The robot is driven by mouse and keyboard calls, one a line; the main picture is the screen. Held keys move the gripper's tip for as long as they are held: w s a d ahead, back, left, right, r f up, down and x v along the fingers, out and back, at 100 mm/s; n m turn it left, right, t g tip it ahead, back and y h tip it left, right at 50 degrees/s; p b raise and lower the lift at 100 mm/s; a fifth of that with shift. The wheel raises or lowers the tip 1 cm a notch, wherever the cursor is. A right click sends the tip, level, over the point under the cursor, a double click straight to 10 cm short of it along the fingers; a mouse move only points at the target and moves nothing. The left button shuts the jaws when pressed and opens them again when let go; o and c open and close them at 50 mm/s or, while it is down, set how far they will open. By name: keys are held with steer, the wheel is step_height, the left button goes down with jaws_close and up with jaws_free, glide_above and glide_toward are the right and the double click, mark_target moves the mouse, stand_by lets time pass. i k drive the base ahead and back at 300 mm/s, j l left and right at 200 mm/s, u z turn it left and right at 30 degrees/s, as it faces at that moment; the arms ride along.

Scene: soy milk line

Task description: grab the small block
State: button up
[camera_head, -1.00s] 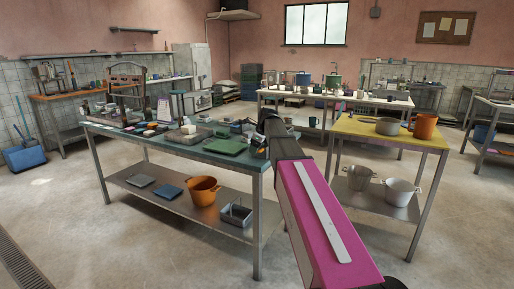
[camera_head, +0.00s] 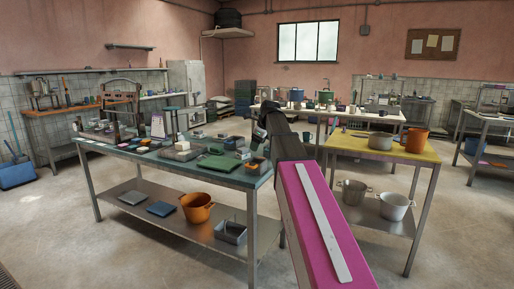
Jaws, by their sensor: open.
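A small pale block (camera_head: 182,146) sits on a grey tray (camera_head: 172,154) near the middle of the green-topped table (camera_head: 130,153). Several other small block-like items lie on the same table, so I cannot tell for certain which is the small block. My gripper (camera_head: 256,134) is at the end of my pink and black arm, above or beyond the table's right end. It is to the right of the pale block and apart from it. It is open; its fingers are small and dark, and I see nothing held.
A green tray (camera_head: 217,163) and small containers crowd the table's right half. An orange pot (camera_head: 197,207) and a metal bin (camera_head: 230,232) stand on the lower shelf. A yellow-topped table (camera_head: 345,144) with pots stands to the right. The floor in front is clear.

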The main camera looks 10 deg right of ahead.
mark_target(182, 146)
steer(key=i+j+z, duration=0.1)
steer(key=j, duration=0.25)
steer(key=i+j+z, duration=0.1)
steer(key=j, duration=0.25)
steer(key=i+j, duration=0.25)
steer(key=j, duration=0.15)
steer(key=i+j+z, duration=0.15)
steer(key=j, duration=0.2)
steer(key=i+j+z, duration=0.1)
steer(key=j, duration=0.3)
steer(key=i+j+z, duration=0.1)
steer(key=j, duration=0.25)
